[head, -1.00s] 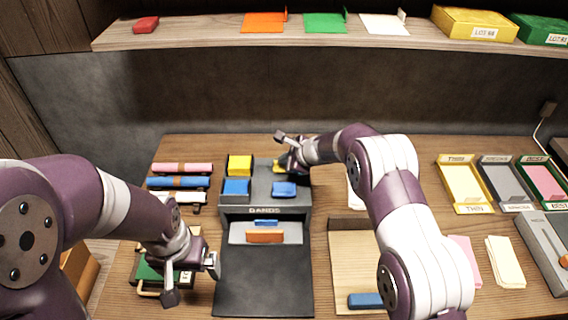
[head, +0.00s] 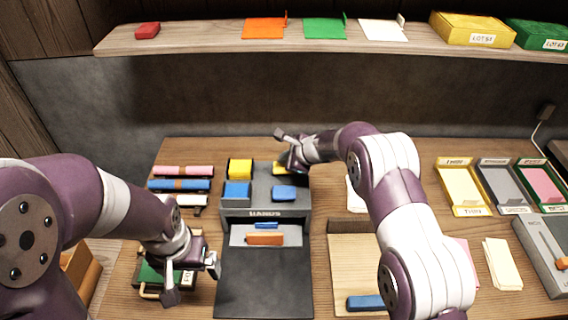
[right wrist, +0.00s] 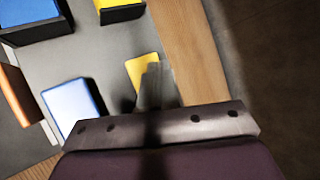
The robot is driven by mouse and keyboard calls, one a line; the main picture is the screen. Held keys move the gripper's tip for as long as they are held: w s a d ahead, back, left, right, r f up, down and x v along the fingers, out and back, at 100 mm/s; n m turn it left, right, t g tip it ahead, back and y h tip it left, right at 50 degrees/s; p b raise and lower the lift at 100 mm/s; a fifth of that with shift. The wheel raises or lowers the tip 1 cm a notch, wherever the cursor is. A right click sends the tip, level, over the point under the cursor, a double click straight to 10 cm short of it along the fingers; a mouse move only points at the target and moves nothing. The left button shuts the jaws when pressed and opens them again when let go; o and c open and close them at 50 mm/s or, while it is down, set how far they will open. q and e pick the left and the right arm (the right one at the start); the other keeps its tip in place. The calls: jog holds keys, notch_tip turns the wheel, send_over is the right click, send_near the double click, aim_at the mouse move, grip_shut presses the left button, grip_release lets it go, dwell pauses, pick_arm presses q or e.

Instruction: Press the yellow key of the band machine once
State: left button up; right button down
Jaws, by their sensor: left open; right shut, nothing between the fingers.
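The dark grey band machine (head: 263,207) stands on the table, left of centre in the head view. Its yellow key (head: 279,168) is at the machine's back right, partly covered by my right gripper. In the right wrist view the yellow key (right wrist: 140,70) shows with the grey fingers (right wrist: 155,86) over its lower right part. I cannot tell whether they touch it. My right gripper (head: 286,166) is shut and empty. The blue key (head: 283,193) lies in front, uncovered. My left gripper (head: 192,281) is open at the front left, over a green item (head: 150,272).
Yellow blocks (head: 240,168) and blue blocks (head: 236,190) sit in bins left of the keys. An orange band (head: 265,239) and a blue band (head: 266,226) lie in the machine's front. Rolled bundles (head: 180,184) lie left, labelled trays (head: 464,187) right. A shelf (head: 330,42) runs above.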

jog(key=shift+r, duration=0.15)
notch_tip(320, 180, up, 5)
jog(key=p, duration=0.4)
dwell(0.4)
dwell(0.5)
